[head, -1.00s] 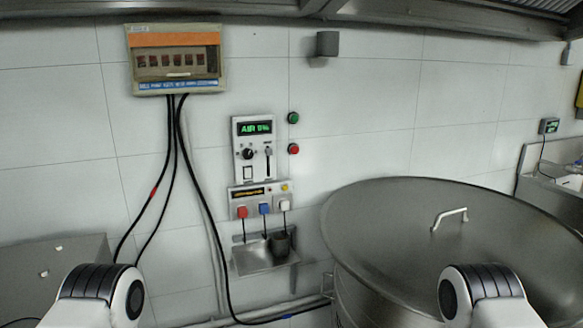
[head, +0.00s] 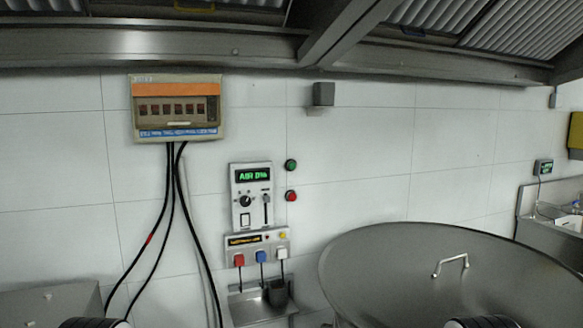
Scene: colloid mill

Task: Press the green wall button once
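The green wall button (head: 291,165) is a small round button on the tiled wall, just right of a control panel. A red button (head: 291,196) sits directly below it. Only the tops of dark, ribbed parts of my arms show at the bottom edge, one at the left and one right of the middle. Both grippers are out of view, and nothing of mine is near the button.
The control panel (head: 251,196) has a green display. A breaker box (head: 177,108) with hanging black cables is at upper left. A large steel vessel with a lidded top (head: 400,262) stands at lower right. A metal hood (head: 150,45) spans the top.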

